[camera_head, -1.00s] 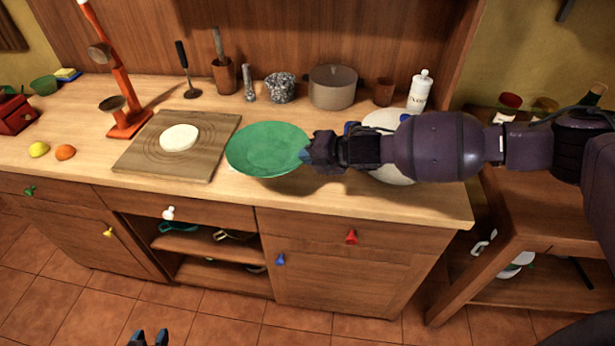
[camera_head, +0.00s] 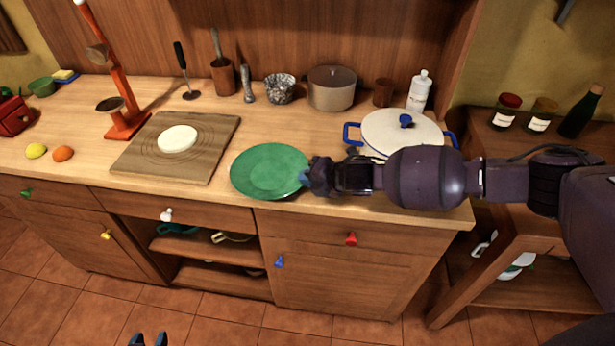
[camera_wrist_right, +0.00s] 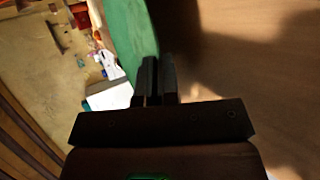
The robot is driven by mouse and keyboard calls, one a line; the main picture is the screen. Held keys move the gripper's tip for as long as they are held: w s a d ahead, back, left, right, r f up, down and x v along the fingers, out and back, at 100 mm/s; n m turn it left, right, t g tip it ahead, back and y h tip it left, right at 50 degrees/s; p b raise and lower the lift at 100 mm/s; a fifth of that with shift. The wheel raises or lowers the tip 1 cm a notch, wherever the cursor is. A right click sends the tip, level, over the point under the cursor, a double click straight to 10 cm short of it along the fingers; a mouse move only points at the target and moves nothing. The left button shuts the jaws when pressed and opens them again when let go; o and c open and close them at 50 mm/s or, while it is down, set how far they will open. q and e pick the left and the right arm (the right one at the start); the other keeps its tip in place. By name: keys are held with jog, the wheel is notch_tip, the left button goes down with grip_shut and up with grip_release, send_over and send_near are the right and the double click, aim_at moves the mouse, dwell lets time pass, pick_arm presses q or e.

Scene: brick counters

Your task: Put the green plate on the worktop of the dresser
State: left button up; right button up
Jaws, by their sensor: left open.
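The green plate (camera_head: 268,171) is roughly level over the front middle of the dresser's worktop (camera_head: 335,127), right of the cutting board. I cannot tell whether its underside touches the wood. My right gripper (camera_head: 308,177) is shut on the plate's right rim. In the right wrist view the plate (camera_wrist_right: 128,38) runs between the close-set fingers (camera_wrist_right: 156,80), with wood surface to the right. My left gripper (camera_head: 148,339) is open and empty at the bottom edge of the head view, low in front of the dresser and away from the plate.
A cutting board (camera_head: 150,160) with a pale round piece (camera_head: 177,139) lies left of the plate. A white pot with blue handles (camera_head: 380,128) stands behind my right forearm. A grey pot (camera_head: 332,92), a speckled bowl (camera_head: 280,90) and a bottle (camera_head: 419,92) stand along the back.

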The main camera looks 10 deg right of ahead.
jog(key=shift+o, duration=0.8)
jog(key=shift+s+r, duration=0.1)
